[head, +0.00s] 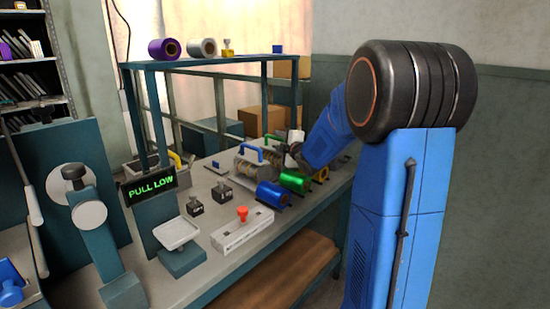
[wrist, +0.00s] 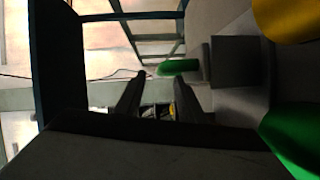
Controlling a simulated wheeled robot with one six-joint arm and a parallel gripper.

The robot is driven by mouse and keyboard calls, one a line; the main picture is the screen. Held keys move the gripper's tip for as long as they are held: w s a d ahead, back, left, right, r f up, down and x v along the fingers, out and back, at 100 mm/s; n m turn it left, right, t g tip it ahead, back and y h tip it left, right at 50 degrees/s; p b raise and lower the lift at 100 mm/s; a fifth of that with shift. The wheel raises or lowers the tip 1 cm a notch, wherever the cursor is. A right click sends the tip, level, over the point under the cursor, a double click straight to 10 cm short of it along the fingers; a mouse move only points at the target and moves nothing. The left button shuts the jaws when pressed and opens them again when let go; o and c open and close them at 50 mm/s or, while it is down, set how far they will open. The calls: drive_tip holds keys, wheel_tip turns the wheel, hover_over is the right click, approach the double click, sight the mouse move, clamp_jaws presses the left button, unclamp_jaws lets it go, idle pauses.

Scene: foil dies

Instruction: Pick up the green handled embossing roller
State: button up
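The green handle (head: 274,138) of an embossing roller shows near the back of the bench in the head view, just left of my gripper (head: 292,153). The rest of that roller is largely hidden. In the wrist view a green bar that looks like this handle (wrist: 178,68) lies just beyond the fingertips, close to the right one. My gripper (wrist: 161,77) is open, and nothing shows held between its fingers. I cannot tell whether a finger touches the handle. A blue-handled roller (head: 250,152) stands to the left of the green one.
Blue (head: 271,193), green (head: 294,182) and gold (head: 320,173) foil rolls lie along the bench's front edge near my arm. Two small black blocks (head: 222,191), a white box with a red knob (head: 242,232) and a scale (head: 179,235) stand nearer. A frame with a shelf (head: 225,60) rises behind.

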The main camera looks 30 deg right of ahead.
sight(276, 139)
drive_tip(key=shift+w+d+f, duration=0.15)
drive_tip(key=shift+w, duration=0.7)
drive_tip(key=shift+w+d+f, duration=0.15)
drive_tip(key=shift+w+d, duration=0.05)
drive_tip(key=shift+w, duration=0.6)
drive_tip(key=shift+w+d+f, duration=0.15)
drive_tip(key=shift+w, duration=0.7)
drive_tip(key=shift+c, duration=0.4)
clamp_jaws()
